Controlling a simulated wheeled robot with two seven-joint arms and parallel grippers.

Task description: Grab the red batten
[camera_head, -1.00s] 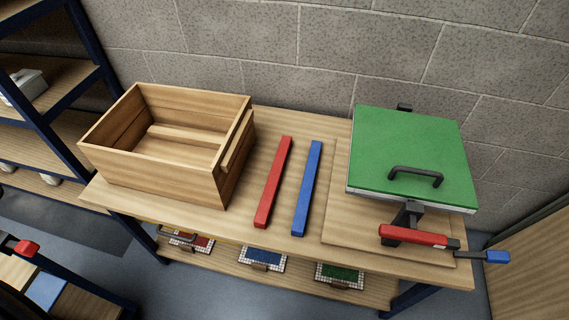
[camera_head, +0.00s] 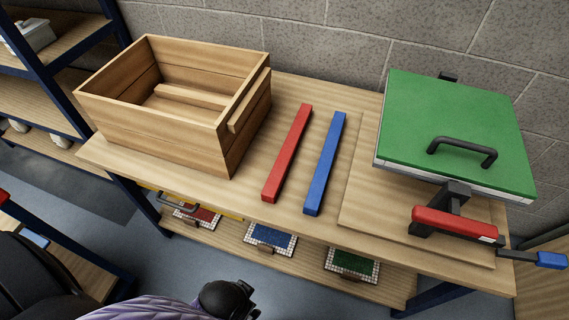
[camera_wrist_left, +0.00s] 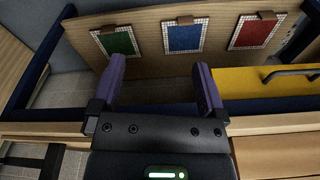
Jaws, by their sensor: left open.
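The red batten (camera_head: 287,153) lies flat on the wooden table (camera_head: 228,196), between the wooden crate and the blue batten (camera_head: 325,163). The two battens lie roughly parallel with a gap between them. In the head view, part of my left arm shows at the bottom left, but its gripper fingers do not show there. In the left wrist view, my left gripper (camera_wrist_left: 160,84) is open and empty, its two purple fingers apart. It faces the lower shelf with the mosaic panels, and the red batten is not in that view. My right gripper is not in view.
An open wooden crate (camera_head: 160,133) stands at the table's left. A green-topped press (camera_head: 455,130) with a black handle and a red-handled lever (camera_head: 455,224) stands at the right. Red, blue and green mosaic panels (camera_head: 270,238) lie on the lower shelf. A brick wall is behind.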

